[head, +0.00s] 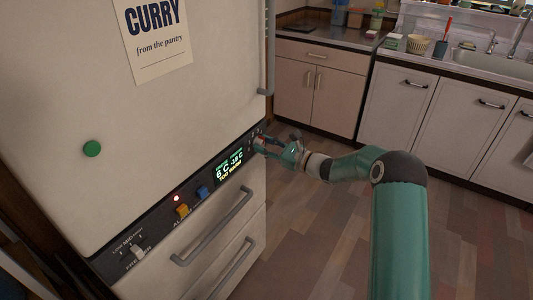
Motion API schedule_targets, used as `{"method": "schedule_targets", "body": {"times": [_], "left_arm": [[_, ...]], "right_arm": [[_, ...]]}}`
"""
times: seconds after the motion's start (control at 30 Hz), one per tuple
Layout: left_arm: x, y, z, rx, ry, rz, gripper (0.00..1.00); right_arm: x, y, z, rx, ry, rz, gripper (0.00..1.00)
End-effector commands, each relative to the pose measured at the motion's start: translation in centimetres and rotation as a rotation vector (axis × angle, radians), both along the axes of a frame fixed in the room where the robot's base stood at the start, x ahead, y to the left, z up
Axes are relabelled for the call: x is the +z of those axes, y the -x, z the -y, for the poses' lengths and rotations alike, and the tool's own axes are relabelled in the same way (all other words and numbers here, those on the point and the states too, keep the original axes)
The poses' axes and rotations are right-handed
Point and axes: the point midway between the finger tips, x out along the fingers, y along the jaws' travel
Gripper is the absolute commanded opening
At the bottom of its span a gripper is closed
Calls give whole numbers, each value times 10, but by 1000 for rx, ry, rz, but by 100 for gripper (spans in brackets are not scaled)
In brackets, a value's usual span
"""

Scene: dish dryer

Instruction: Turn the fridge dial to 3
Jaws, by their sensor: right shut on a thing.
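The fridge (60,110) fills the left of the head view. Its control panel (160,212) runs along the front below the large door. The panel has a lit green display (230,163) reading about 6 C and -18 C, with smaller text below. My right gripper (262,143) is at the panel's right end, beside the display, and is shut on the fridge dial there. The gripper's fingers hide most of the dial, so I cannot read its setting. My left gripper is not in view.
Drawer handles (212,228) stick out below the panel. A vertical door handle (268,50) rises just above my right gripper. White cabinets (400,100) and a sink (500,65) stand at the back. The wooden floor (320,240) is clear.

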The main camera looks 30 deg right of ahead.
Motion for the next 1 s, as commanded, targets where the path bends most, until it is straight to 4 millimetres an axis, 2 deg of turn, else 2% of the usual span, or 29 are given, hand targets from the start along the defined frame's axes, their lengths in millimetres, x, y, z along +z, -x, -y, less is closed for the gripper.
{"method": "schedule_targets", "body": {"times": [0.03,0.1,0.47,0.5,0.6,0.63,1.0], "left_arm": [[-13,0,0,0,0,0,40],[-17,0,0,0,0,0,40],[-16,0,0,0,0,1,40],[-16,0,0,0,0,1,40],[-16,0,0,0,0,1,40],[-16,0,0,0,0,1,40],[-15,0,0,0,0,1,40]], "right_arm": [[-5,0,1,-3,28,15,0],[-3,0,1,-3,57,27,0],[1,0,1,-4,78,33,0],[1,0,1,-4,78,33,40],[1,0,1,-3,77,33,56],[1,0,1,-3,77,33,59],[0,3,2,-2,77,31,59]]}}
